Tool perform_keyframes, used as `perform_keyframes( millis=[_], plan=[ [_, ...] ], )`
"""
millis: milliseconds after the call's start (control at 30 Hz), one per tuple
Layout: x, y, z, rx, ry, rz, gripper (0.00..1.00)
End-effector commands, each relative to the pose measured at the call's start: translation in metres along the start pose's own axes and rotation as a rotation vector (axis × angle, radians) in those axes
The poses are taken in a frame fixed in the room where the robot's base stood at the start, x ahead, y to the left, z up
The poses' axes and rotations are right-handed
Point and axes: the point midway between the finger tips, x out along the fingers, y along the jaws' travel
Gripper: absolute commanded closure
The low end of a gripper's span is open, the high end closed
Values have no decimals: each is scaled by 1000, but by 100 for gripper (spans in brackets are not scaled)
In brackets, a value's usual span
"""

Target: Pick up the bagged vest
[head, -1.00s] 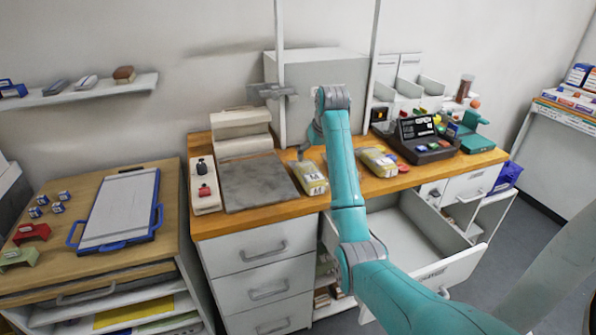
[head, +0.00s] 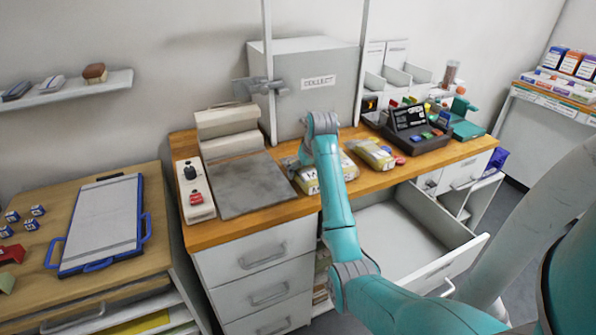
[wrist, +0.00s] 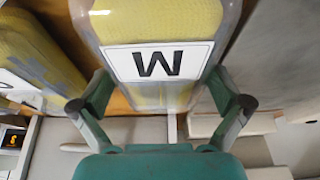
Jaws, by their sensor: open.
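A bagged yellow vest (head: 308,181) in clear wrapping lies on the wooden counter, left of a second bagged vest (head: 374,154). My gripper (head: 303,165) is low over the left one and partly hides it. In the wrist view, that vest (wrist: 160,22) has a white label with a letter that looks like an upside-down M. My gripper (wrist: 158,88) is open, with one finger at each side of the label end. I cannot tell whether the fingers touch the bag. The second vest (wrist: 35,50) shows at the left of the wrist view.
A grey mat (head: 250,186) lies left of the vests. A grey cabinet (head: 318,88) labelled COLLECT is behind. An open drawer (head: 405,230) juts out below the counter.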

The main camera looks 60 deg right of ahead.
Motion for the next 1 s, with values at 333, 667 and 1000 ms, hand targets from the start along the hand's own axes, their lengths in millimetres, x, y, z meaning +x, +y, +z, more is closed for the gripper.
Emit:
perform_keyframes(
  millis=[333, 667, 1000],
  plan=[
    [0, 0, 0, 0, 0, 0, 35],
    [0, 0, 0, 0, 0, 0, 55],
    [-19, -9, -20, -4, 3, -1, 55]
  ],
)
